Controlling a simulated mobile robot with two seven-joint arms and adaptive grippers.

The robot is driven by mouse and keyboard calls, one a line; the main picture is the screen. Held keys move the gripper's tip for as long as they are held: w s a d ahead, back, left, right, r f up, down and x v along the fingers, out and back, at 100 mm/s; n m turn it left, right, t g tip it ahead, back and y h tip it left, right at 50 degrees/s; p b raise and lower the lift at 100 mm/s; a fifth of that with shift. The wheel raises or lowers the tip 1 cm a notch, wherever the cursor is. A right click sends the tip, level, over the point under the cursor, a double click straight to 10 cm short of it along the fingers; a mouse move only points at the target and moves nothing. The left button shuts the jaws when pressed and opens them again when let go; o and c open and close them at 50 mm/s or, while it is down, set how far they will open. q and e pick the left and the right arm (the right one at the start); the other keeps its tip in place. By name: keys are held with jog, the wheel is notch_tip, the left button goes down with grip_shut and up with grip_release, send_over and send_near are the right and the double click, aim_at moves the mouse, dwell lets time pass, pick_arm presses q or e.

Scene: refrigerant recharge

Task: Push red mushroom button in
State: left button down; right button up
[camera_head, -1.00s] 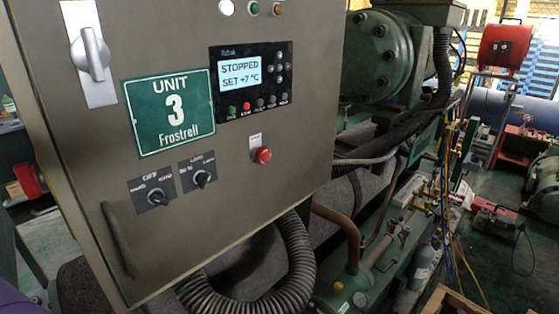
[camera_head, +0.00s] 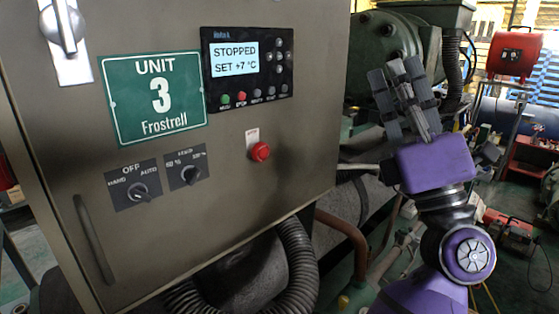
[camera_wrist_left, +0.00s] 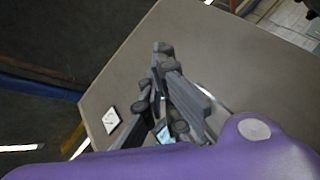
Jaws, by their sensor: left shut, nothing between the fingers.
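The red mushroom button (camera_head: 260,151) sticks out from the grey cabinet door below the display, under a small white label. It shows whole and nothing touches it.
The display (camera_head: 235,58) reads STOPPED, SET +7 °C. Two rotary switches (camera_head: 140,191) sit lower left of the button, and a green Unit 3 sign (camera_head: 156,95) above them. Pipes and a black corrugated hose (camera_head: 295,260) lie below the door. Space directly before the button looks clear.

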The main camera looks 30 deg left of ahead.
pick_arm(q)
jog(key=s+a+f+n+g+h, duration=0.2)
jog(key=a+f+n+g, duration=0.1)
jog(key=f+n+g, duration=0.4)
jog(key=s+a+f+n+g+h, duration=0.1)
jog(key=a+f+n+g+h, duration=0.2)
jog(key=f+n+g, duration=0.3)
jog(key=shift+s+f+n+g+b, duration=0.3)
jog(key=shift+s+f+n+g, duration=0.1)
jog(key=shift+n, duration=0.7)
pick_arm(e)
jog(key=shift+w+d, duration=0.1)
jog(key=shift+w, duration=0.3)
pick_arm(q)
jog(key=shift+a, duration=0.15)
jog(key=p, duration=0.3)
send_near(266, 152)
jog(key=x, duration=0.5)
jog(key=shift+a+r, duration=0.2)
jog(key=shift+w+a+f, duration=0.2)
jog(key=shift+w+a, duration=0.05)
jog(key=shift+a, duration=0.3)
jog(key=shift+a+f, duration=0.1)
pick_arm(e)
jog(key=r, duration=0.1)
jog(key=w+r, duration=0.1)
jog(key=r, duration=0.1)
jog(key=shift+r+t, duration=0.25)
jog(key=shift+t, duration=0.05)
jog(key=shift+w, duration=0.1)
